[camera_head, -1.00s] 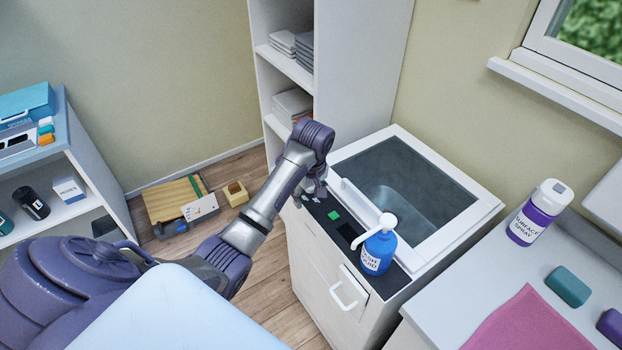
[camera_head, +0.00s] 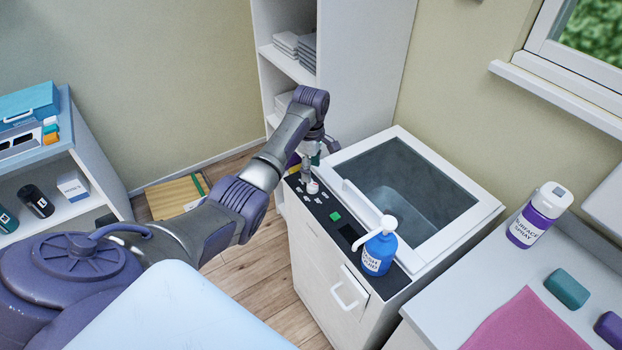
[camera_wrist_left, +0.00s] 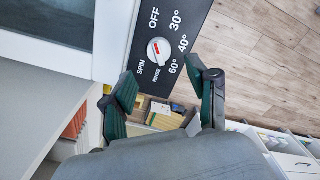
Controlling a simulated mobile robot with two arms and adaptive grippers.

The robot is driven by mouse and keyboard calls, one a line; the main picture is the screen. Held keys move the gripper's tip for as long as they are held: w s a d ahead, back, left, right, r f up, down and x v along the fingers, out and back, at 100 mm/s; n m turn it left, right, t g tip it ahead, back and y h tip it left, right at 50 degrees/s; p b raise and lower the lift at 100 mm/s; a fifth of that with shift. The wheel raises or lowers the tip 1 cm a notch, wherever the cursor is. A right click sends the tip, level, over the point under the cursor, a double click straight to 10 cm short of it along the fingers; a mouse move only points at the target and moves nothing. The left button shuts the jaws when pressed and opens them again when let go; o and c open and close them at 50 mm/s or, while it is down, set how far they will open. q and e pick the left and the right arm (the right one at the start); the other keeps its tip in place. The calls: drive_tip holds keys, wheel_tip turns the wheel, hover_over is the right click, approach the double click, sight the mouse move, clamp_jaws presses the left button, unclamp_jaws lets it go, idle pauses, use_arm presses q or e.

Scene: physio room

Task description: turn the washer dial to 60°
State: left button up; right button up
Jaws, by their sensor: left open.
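The washer (camera_head: 345,250) has a black control panel (camera_head: 322,205) along its top left edge. The white dial (camera_head: 312,187) is at the panel's far end. In the wrist view the dial (camera_wrist_left: 160,51) has a red mark that appears to point roughly toward OFF. OFF, 30°, 40°, 60°, RINSE and SPIN are printed around it. My left gripper (camera_head: 310,165) is over that end of the panel. In the wrist view my left gripper (camera_wrist_left: 162,74) is open and empty, with the dial just ahead, between the lines of its fingers.
A blue pump bottle (camera_head: 379,250) stands on the near part of the panel. The open washer tub (camera_head: 405,185) is to the right. A white shelf unit (camera_head: 355,60) stands behind. A counter with a purple spray bottle (camera_head: 537,215) is at the right.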

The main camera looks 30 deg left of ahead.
sight(313, 186)
use_arm(q)
wheel_tip(313, 186, down, 6)
drive_tip(key=shift+r, duration=0.25)
clamp_jaws()
idle(0.3)
